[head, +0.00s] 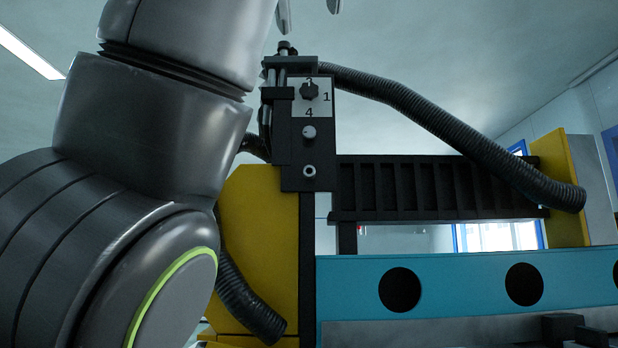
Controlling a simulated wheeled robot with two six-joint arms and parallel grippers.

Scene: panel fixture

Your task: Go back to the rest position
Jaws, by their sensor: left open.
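My left arm fills the left side of the head view, rising from the lower left to the top edge. Only the two pale fingertips of my left gripper (310,7) show at the top edge, spread apart with nothing between them. They are above the black upright panel (291,150) in the picture and look clear of it. The rest of this gripper is cut off by the frame. The panel has a dark knob (309,91) on a white plate marked 3, 1 and 4, with two small round fittings below. My right gripper is not in view.
A ribbed black hose (440,122) runs from the panel top to the right. A black ribbed beam (430,188) and a teal bar (455,283) with dark round holes extend rightward. A yellow plate (258,250) stands beside my arm. Open space shows above the hose.

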